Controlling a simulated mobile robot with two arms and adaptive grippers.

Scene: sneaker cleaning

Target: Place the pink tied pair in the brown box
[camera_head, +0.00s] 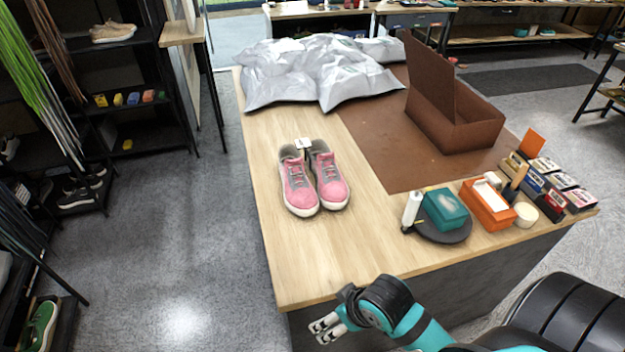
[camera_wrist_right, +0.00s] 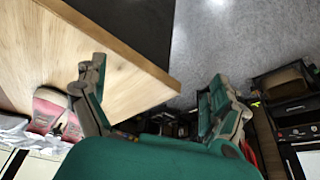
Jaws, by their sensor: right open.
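The pink tied pair (camera_head: 313,180) of sneakers stands side by side on the wooden table, with a white tag at the ankles. The pair also shows at the left of the right wrist view (camera_wrist_right: 48,112). The brown box (camera_head: 460,128) stands on a brown mat further back to the right, its lid raised on the left side. My right gripper (camera_head: 326,329) is in front of the table's near edge, apart from the shoes. In the right wrist view its fingers are spread wide (camera_wrist_right: 155,100) and empty. My left gripper is not in view.
Grey-white plastic bags (camera_head: 310,70) lie at the table's back left. A teal box (camera_head: 443,208), an orange tray (camera_head: 488,205) and several small boxes crowd the right side. The wooden table (camera_head: 350,245) is bare in front of the shoes. A dark shelf (camera_head: 130,80) stands left.

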